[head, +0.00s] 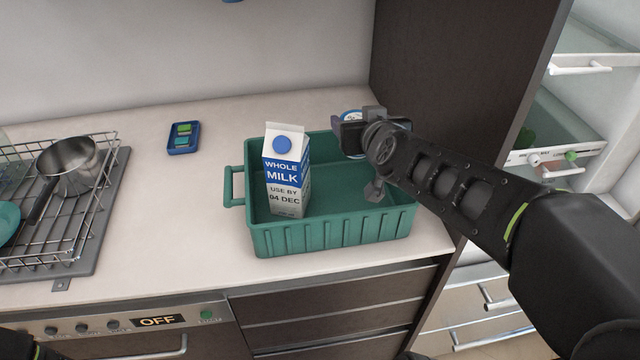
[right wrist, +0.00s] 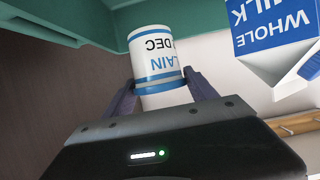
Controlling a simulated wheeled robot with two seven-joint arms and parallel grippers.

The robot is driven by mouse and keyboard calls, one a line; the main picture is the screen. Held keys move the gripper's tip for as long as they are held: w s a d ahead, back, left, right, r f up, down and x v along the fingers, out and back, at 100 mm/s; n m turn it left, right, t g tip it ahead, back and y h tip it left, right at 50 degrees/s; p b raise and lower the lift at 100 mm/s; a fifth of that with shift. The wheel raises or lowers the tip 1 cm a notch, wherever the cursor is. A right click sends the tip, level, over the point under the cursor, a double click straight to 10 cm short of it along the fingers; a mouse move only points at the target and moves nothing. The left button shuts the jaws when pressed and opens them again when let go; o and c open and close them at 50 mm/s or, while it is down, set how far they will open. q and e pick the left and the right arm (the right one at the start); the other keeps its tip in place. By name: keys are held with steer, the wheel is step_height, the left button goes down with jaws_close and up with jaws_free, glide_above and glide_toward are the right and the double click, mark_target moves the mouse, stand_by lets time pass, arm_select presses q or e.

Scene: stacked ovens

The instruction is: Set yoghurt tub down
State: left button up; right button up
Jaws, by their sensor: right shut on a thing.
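The yoghurt tub (right wrist: 155,58) is white with blue bands and lettering, and it sits between the fingers of my right gripper (right wrist: 162,90) in the right wrist view. In the head view my right gripper (head: 358,130) is over the right part of the green crate (head: 330,240). There the tub (head: 352,116) is mostly hidden behind the gripper; only a bit of its top shows. I cannot tell whether the tub touches the crate floor. My left gripper is out of the head view; only a dark bit of my arm shows at bottom left.
A milk carton (head: 287,170) stands upright in the crate's left part. A dish rack with a pot (head: 68,165) is at left. A dark tall panel (head: 455,70) rises close on the right, beside an open fridge (head: 590,110).

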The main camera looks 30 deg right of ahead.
steer(key=shift+s+r, duration=0.1)
steer(key=shift+s, duration=0.1)
steer(key=b, duration=0.2)
glide_above(353, 187)
step_height(353, 187, down, 6)
steer(key=shift+r, duration=0.2)
steer(key=shift+f, duration=0.35)
steer(key=shift+f, duration=0.1)
steer(key=shift+f+b, duration=0.35)
steer(key=shift+f, duration=1.4)
steer(key=shift+f, duration=0.2)
steer(key=o, duration=1.6)
steer(key=shift+c, duration=0.2)
